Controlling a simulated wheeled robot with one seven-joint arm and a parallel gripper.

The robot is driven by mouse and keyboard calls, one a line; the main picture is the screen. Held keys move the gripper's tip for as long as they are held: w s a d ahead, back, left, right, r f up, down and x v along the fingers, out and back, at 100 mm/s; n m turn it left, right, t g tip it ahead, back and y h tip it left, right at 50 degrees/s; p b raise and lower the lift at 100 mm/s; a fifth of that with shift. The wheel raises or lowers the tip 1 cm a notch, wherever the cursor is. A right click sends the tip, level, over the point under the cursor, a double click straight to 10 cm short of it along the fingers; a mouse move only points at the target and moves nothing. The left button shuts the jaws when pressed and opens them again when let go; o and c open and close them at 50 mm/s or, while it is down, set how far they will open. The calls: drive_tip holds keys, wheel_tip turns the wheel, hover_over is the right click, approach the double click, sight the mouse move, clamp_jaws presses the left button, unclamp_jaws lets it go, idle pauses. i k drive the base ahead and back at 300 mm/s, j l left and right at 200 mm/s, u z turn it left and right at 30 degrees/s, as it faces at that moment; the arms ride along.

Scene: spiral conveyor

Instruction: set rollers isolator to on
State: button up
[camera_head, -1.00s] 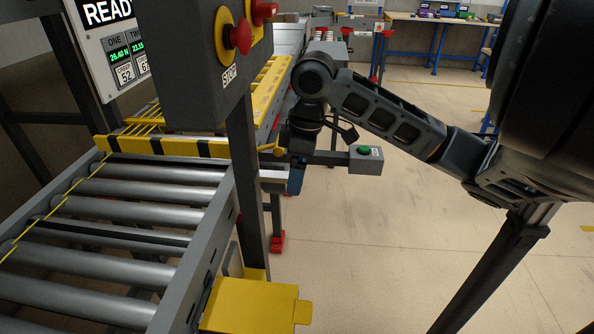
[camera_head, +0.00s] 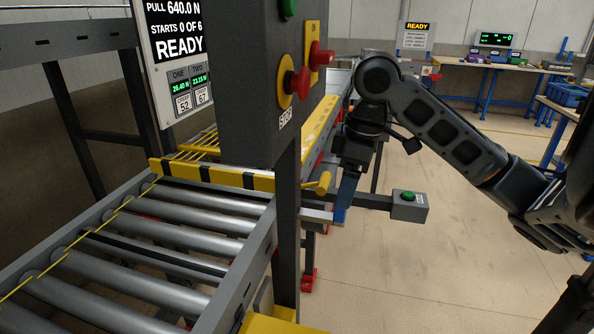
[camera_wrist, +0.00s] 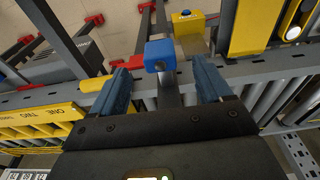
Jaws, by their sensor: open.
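My gripper (camera_head: 345,196) points down beside the far end of the roller conveyor, just right of the dark post. In the wrist view its two blue fingers (camera_wrist: 162,76) are apart and nothing is held between them. A yellow handle (camera_head: 318,184) sticks out left of my gripper and also shows in the wrist view (camera_wrist: 92,84). I see no readable isolator label, so I cannot tell which part is the rollers isolator.
A dark control box (camera_head: 245,80) with red stop buttons (camera_head: 298,83) hangs over the rollers (camera_head: 180,225). A grey box with a green button (camera_head: 408,205) juts out right of my gripper. Benches (camera_head: 500,68) stand behind.

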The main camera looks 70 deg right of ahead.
sight(318, 57)
drive_tip(key=k, duration=1)
